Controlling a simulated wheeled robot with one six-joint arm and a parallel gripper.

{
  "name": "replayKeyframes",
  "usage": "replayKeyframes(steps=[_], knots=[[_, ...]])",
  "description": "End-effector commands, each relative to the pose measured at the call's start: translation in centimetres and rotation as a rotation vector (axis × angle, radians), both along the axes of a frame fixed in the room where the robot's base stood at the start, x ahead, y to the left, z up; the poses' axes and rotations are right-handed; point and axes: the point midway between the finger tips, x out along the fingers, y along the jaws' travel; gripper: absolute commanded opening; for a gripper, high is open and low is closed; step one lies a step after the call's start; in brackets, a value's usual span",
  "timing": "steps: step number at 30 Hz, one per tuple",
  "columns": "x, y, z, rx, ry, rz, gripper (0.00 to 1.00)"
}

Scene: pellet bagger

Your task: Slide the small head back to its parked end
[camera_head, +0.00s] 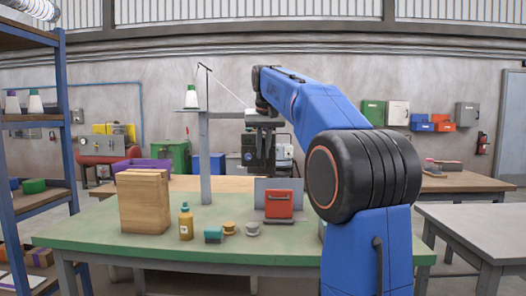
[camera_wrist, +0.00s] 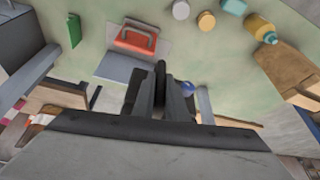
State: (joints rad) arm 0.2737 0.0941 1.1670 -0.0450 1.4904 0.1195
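A grey post (camera_head: 205,160) stands on the green table, with a crossbar (camera_head: 228,115) reaching right toward my wrist. A thread slants from the post's top to a small light-grey block (camera_head: 264,121) near the bar's right end. This may be the small head; my arm's end partly covers that spot. My dark gripper (camera_head: 258,165) hangs just below it, above the table. In the wrist view, grey fingers (camera_wrist: 161,80) show close together with a dark upright piece between them. I cannot tell whether that piece is held. The parked end cannot be made out.
On the green table (camera_head: 110,225) stand a tan block (camera_head: 145,203), a yellow bottle (camera_head: 186,223), small teal and tan pieces (camera_head: 229,228), and an orange box with a handle (camera_head: 279,206). A shelf (camera_head: 68,160) stands left. A grey table (camera_head: 470,225) is at right.

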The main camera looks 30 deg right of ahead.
Motion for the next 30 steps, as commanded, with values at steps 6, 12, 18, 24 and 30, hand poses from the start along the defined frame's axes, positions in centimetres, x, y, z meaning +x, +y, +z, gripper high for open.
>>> replayKeyframes(steps=[6,12,18,24,30], knots=[[0.0,0.0,0.0,0.0,0.0,0.0,0.0],[0.8,1.2,0.0,0.0,0.0,0.002,0.0],[3.0,4.4,0.0,0.0,0.0,0.004,0.0],[5.5,8.2,0.0,0.0,0.0,0.004,0.0],[7.6,11.3,0.0,-0.001,-0.001,0.003,0.0]])
